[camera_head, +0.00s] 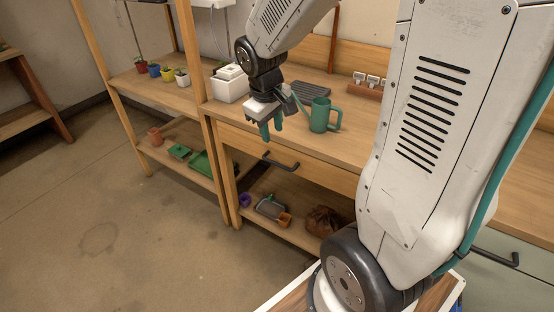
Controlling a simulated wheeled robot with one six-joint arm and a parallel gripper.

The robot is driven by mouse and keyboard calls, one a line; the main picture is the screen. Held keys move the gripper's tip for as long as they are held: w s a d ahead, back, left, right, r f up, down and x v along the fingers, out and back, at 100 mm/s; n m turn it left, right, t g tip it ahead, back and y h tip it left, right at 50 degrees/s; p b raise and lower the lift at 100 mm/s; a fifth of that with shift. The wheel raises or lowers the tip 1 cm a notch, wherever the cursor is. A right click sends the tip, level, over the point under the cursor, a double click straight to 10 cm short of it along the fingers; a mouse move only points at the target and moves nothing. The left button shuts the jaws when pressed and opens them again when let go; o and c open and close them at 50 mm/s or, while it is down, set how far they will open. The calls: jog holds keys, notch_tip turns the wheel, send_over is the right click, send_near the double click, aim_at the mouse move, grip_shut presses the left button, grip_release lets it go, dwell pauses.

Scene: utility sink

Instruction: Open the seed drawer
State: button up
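A wide wooden drawer front (318,174) sits under the workbench top, with a dark bar handle (282,164). It looks flush with the bench frame, so it appears closed. A grey-green drawer front (500,283) with a dark handle (497,257) shows at the lower right, partly hidden by my arm. No label shows which one is the seed drawer. My gripper (271,128) has teal fingers pointing down, slightly apart, with nothing between them. It appears above the wooden drawer's handle, near the bench's front edge, and does not touch the handle.
A green watering can (321,116) stands on the bench just right of my gripper, with a white box (229,86) to the left. Wooden posts (206,140) rise left of the drawer. A lower shelf (290,234) holds pots and a brown bundle. The floor at left is clear.

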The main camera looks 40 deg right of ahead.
jog(key=n, duration=0.2)
send_near(277, 163)
jog(key=f, duration=0.2)
jog(key=d+f, duration=0.1)
jog(key=f, duration=0.2)
jog(key=w+f, duration=0.1)
jog(key=f, duration=0.2)
jog(key=shift+d, duration=0.15)
jog(key=shift+r, duration=0.1)
grip_shut()
